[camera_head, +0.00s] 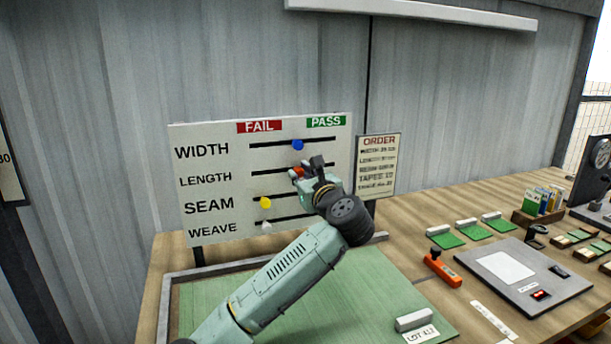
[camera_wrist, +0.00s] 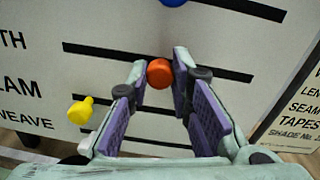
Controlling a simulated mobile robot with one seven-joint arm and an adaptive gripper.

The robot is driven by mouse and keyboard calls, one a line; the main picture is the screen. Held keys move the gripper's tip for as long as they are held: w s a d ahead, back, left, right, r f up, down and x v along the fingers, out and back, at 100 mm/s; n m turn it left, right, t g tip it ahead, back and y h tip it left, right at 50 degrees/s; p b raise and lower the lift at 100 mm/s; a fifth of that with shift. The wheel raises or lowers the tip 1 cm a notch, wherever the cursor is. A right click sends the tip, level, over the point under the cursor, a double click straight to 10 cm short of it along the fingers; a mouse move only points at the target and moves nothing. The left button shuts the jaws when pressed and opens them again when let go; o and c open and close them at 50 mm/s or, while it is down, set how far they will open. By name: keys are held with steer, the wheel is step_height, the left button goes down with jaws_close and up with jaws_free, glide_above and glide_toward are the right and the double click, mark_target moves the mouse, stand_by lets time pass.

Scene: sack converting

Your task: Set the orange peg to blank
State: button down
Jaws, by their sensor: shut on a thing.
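A white board (camera_head: 230,160) with FAIL and PASS headings has slots for WIDTH, LENGTH, SEAM and WEAVE. The orange peg (camera_wrist: 160,73) sits in the LENGTH slot near its middle. It also shows in the head view (camera_head: 297,172), partly covered by my gripper (camera_head: 308,174). In the wrist view, my gripper's fingertips (camera_wrist: 161,66) stand on either side of the peg, shut on it. The blue peg (camera_head: 298,145) is near the middle of the WIDTH slot. The yellow peg (camera_head: 265,202) is at the left of SEAM. The white peg (camera_head: 265,224) is at the left of WEAVE.
An order sign (camera_head: 377,165) stands just right of the board. The bench holds a green mat (camera_head: 340,290), an orange-handled tool (camera_head: 441,268), a grey panel (camera_head: 515,275) and several green cards at right. A grey wall is behind the board.

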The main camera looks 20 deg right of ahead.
steer(key=shift+a, duration=0.2)
steer(key=shift+d, duration=0.15)
steer(key=c, duration=1.4)
jaws_free()
steer(key=shift+s, duration=0.1)
steer(key=s, duration=0.8)
steer(key=s+d, duration=0.1)
steer(key=s, duration=0.2)
steer(key=shift+s, duration=0.4)
